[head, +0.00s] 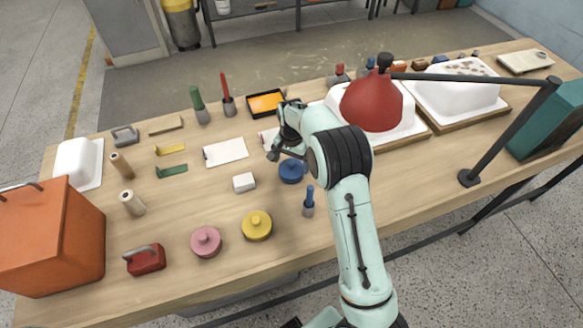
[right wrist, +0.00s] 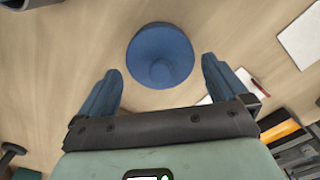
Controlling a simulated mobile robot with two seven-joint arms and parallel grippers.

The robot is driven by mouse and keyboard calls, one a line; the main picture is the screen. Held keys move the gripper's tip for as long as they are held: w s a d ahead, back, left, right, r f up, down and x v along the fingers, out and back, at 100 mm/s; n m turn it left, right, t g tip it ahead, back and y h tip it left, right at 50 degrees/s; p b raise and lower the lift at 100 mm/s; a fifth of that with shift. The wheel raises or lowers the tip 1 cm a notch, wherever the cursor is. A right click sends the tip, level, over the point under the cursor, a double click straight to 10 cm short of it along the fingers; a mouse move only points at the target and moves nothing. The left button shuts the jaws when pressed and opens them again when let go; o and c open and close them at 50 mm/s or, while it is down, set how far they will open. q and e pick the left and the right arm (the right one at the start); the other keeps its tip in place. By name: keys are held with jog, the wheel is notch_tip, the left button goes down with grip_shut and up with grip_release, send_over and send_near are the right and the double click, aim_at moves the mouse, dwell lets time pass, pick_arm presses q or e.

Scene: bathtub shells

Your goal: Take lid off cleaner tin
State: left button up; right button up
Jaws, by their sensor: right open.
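A round blue tin with a lid and a raised knob (head: 292,172) stands on the workbench near the middle in the head view. It also shows from above in the right wrist view (right wrist: 160,50), as a blue disc with a central knob. A yellow tin (head: 257,225) and a pink tin (head: 206,241) of like shape stand nearer the front. No label tells which is the cleaner tin. My right gripper (head: 280,156) is open and empty above the blue tin, which lies between and beyond its fingertips in the wrist view. My left gripper is not in view.
A small white block (head: 243,182) and a dark cup with a blue handle (head: 308,203) stand close to the blue tin. A white sheet (head: 225,152) lies to the left.

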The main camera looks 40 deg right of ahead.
jog(key=shift+f, duration=0.7)
jog(key=c, duration=0.8)
jog(key=shift+r, duration=0.1)
